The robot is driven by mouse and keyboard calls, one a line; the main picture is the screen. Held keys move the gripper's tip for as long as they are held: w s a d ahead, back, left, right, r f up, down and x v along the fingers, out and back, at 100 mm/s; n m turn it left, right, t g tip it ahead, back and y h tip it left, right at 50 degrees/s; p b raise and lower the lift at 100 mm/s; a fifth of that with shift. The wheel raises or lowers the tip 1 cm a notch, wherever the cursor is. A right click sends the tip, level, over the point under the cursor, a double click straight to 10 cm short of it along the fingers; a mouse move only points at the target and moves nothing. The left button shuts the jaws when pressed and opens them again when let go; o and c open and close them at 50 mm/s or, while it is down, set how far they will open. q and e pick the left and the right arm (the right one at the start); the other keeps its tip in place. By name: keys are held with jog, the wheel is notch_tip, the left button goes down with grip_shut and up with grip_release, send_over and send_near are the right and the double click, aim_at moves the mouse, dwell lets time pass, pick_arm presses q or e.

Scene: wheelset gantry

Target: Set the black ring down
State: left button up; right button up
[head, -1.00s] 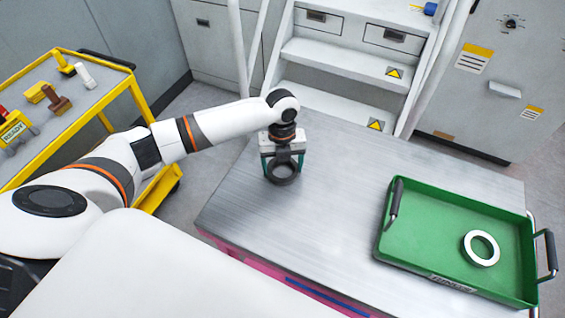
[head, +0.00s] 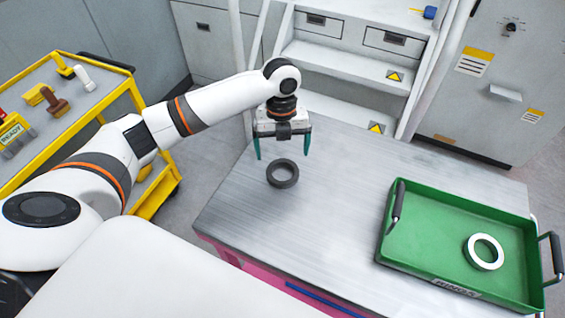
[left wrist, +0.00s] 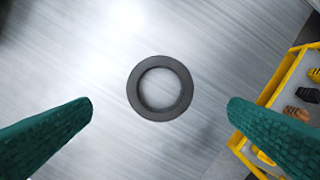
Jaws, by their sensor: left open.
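The black ring (head: 282,173) lies flat on the grey metal table (head: 330,215), near its left end. In the left wrist view the black ring (left wrist: 160,88) shows whole, with bare metal around and inside it. My left gripper (head: 282,155) is open and empty above the ring, its teal fingers spread wide. In the left wrist view its fingers (left wrist: 160,113) stand to either side, apart from the ring. My right gripper is not in view.
A green tray (head: 398,262) with black handles stands on the table's right side, holding a white ring (head: 484,252). A yellow-framed cart (head: 75,128) with several small parts stands at the left. White steps (head: 345,55) rise behind the table. The table's middle is clear.

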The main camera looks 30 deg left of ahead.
pick_arm(q)
jog(key=r, duration=0.5)
jog(key=shift+w+a+b, duration=0.15)
jog(key=shift+w+b, duration=0.1)
jog(key=shift+b, duration=0.05)
